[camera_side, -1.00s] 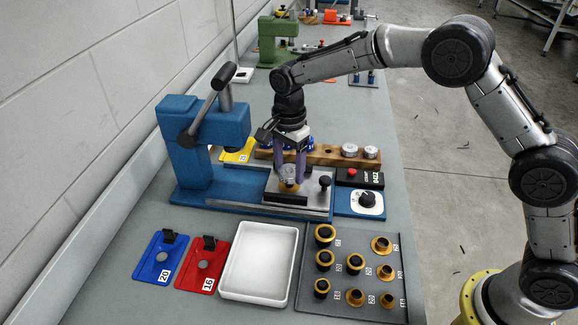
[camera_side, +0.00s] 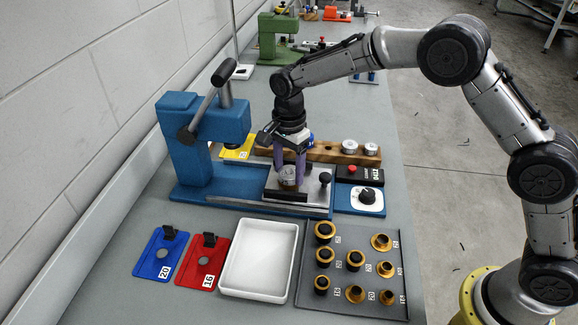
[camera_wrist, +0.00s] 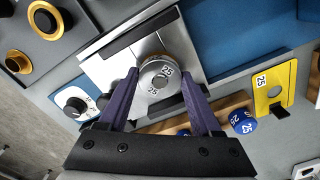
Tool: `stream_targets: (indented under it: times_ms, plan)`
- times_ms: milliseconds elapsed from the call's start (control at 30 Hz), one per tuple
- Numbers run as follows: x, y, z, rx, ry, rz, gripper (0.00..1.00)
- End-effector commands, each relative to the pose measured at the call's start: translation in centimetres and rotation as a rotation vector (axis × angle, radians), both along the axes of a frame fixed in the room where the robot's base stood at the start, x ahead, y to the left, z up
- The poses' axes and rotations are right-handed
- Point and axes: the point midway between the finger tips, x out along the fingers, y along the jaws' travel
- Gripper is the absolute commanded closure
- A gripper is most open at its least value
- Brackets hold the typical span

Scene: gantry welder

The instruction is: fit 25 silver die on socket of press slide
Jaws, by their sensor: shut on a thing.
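The silver die (camera_wrist: 160,76), marked 25, is between the two purple fingers of my gripper (camera_side: 289,175), which is shut on it. The die also shows in the side view (camera_side: 288,179), upright and low over the press slide. The press slide (camera_wrist: 112,50) is a bright metal plate with a black knob, pulled out in front of the blue press (camera_side: 205,130). The die covers the socket, and I cannot tell whether it is fully seated.
A wooden rack (camera_side: 330,153) with silver and blue dies stands behind the slide. A black counter box (camera_side: 359,174) and dial (camera_side: 366,197) sit to the right. A white tray (camera_side: 262,257) and a dark tray of gold-rimmed parts (camera_side: 333,299) lie in front.

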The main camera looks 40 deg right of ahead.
Motion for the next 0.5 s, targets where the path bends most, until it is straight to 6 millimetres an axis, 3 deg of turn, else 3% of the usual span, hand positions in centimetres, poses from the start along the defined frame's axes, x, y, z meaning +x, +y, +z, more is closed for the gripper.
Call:
stream_targets:
  times_ms: [500]
  plan:
    - [0.05,0.01,-0.92,0.001,-0.003,0.0,1.0]
